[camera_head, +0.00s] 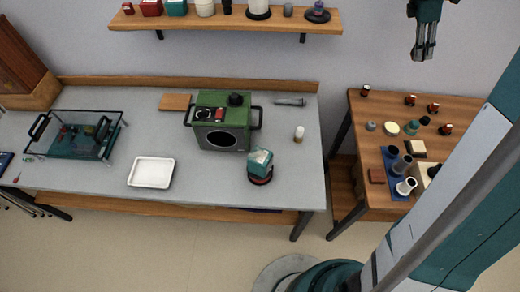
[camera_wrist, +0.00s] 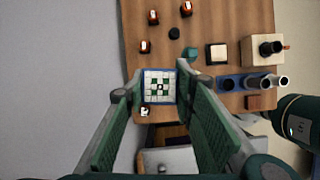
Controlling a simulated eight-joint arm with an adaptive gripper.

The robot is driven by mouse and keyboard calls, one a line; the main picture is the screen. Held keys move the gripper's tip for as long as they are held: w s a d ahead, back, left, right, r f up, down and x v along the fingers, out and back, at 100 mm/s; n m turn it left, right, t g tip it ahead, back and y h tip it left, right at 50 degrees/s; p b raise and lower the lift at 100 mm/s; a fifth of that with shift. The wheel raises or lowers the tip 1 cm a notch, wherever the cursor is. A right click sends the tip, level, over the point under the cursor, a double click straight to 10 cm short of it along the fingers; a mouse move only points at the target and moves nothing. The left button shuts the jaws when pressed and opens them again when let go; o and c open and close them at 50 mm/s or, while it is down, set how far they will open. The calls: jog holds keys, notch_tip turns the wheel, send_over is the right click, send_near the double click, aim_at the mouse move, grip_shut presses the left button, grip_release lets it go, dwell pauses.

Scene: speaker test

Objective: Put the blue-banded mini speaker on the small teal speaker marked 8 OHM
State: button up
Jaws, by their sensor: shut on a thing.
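My gripper (camera_head: 424,50) is raised high at the upper right of the head view, fingers pointing down. In the wrist view a square thing with a blue rim and a white and green patterned face (camera_wrist: 159,87) sits between the fingertips. It looks like the blue-banded mini speaker, and the gripper is shut on it. In the head view it is too small to make out. A small teal box (camera_head: 261,156) with a pale top sits on a round black and red base (camera_head: 259,178) on the grey table; it looks like the teal speaker, but its marking is unreadable.
A green box with a round black cone (camera_head: 221,141) stands behind the teal box. A white tray (camera_head: 135,182), a wire-framed teal case (camera_head: 72,146) and a small white bottle (camera_head: 299,133) share the table. The wooden side table (camera_wrist: 225,20) below my gripper holds several small items.

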jog(key=r, duration=1)
jog(key=shift+a+r, duration=0.35)
jog(key=shift+r, duration=0.05)
jog(key=s+a+n+p, duration=0.1)
jog(key=s+a, duration=0.4)
jog(key=a, duration=0.8)
jog(key=s+a+r+n+t+p, duration=0.1)
jog(key=s+a, duration=0.4)
jog(key=a, duration=0.9)
jog(key=s+a+n+p, duration=0.2)
jog(key=s+a, duration=0.3)
jog(key=a, duration=0.8)
jog(key=s+a+f+n+t+p, duration=0.1)
jog(key=s+a, duration=0.6)
jog(key=s, duration=0.3)
jog(key=s+a+n+p, duration=0.1)
jog(key=s+a, duration=0.7)
jog(key=s, duration=0.1)
notch_tip(320, 180, down, 18)
jog(key=shift+s, duration=0.3)
jog(key=shift+d+f, duration=0.1)
jog(key=shift+f, duration=0.05)
jog(key=shift+f+b, duration=0.4)
jog(key=shift+f, duration=2.5)
